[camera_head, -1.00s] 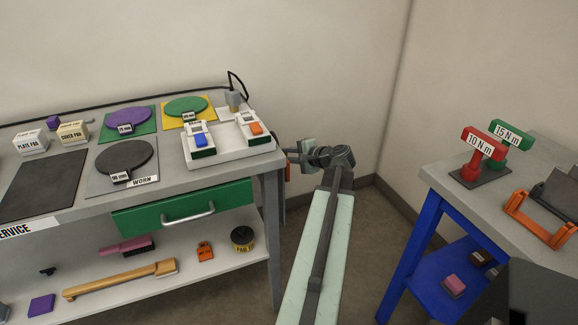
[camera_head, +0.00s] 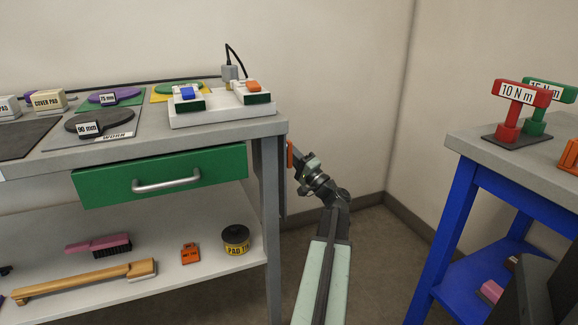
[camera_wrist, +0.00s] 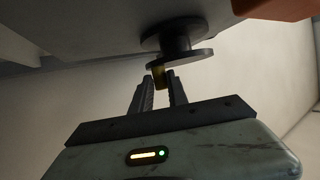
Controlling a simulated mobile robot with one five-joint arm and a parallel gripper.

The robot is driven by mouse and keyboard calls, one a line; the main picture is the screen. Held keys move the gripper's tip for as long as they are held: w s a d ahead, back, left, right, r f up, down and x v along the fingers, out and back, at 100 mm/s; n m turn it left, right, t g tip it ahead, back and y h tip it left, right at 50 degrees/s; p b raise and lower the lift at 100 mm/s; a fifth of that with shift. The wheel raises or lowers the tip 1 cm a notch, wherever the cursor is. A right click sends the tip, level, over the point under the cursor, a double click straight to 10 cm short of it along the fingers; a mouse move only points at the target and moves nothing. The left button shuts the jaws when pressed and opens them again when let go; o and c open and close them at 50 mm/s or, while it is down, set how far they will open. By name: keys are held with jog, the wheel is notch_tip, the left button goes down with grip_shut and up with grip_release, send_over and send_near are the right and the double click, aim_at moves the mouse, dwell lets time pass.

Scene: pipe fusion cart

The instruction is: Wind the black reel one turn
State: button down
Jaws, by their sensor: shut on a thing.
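The black reel (camera_wrist: 180,42) shows at the top middle of the wrist view, with round flanges and a thinner hub. A small dull yellow handle (camera_wrist: 161,73) sticks out from its near flange. My gripper (camera_wrist: 162,84) is shut on this handle, one dark finger on each side. In the head view my gripper (camera_head: 302,162) is at the right end of the grey cart (camera_head: 262,128), below the top's edge. The reel cannot be made out there.
An orange part (camera_head: 290,155) is at the cart's end, close to my gripper. A blue-legged table (camera_head: 455,225) stands to the right, with red (camera_head: 515,105) and green tools on top. Floor shows between cart and table.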

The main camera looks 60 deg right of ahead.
jog(key=shift+w+d+f+n+t+y+b, duration=0.1)
jog(key=shift+w+d+n+t+y+b, duration=0.15)
jog(key=shift+n+t+y+b, duration=0.35)
jog(key=shift+w+d+f+n+t+y+b, duration=0.1)
jog(key=shift+w+n+t+y+b, duration=0.2)
jog(key=shift+n+t+b, duration=0.65)
jog(key=shift+w+d+f+n+t+y+b, duration=0.1)
jog(key=shift+w+d+n+t+y+b, duration=0.25)
jog(key=shift+b, duration=0.7)
jog(key=shift+s+a+r+y, duration=0.1)
jog(key=shift+a+r+y, duration=0.05)
jog(key=shift+y, duration=0.1)
jog(key=c, duration=1.3)
grip_release()
jog(key=s, duration=1.3)
jog(key=shift+a+f+b, duration=0.35)
jog(key=shift+f+b, duration=0.1)
jog(key=shift+w, duration=0.1)
